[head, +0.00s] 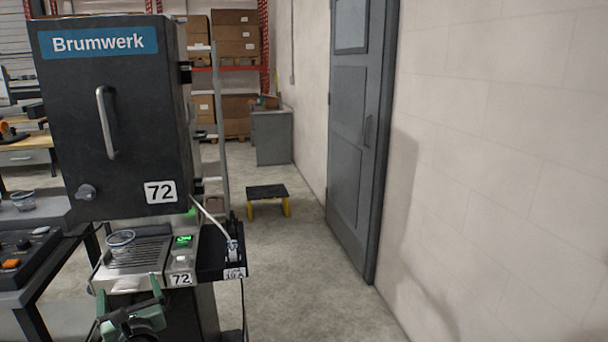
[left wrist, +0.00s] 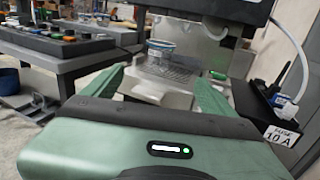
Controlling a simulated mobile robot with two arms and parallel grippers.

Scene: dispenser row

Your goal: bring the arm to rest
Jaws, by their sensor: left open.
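My left gripper (head: 128,292) is low in the head view, in front of the dispenser's drip tray. In the left wrist view its two green fingers (left wrist: 158,85) are spread apart with nothing between them; a clear cup (left wrist: 161,49) stands beyond them on the tray grating (left wrist: 172,70). The cup also shows in the head view (head: 121,243), upright on the tray and apart from the fingers. The dark dispenser (head: 120,120) carries a Brumwerk sign and the number 72. My right gripper does not show.
A black fuse holder (head: 222,262) juts out right of the tray. A yellow-legged step stool (head: 267,193) stands behind. Open floor lies to the right, up to a grey door (head: 352,140) and a wall.

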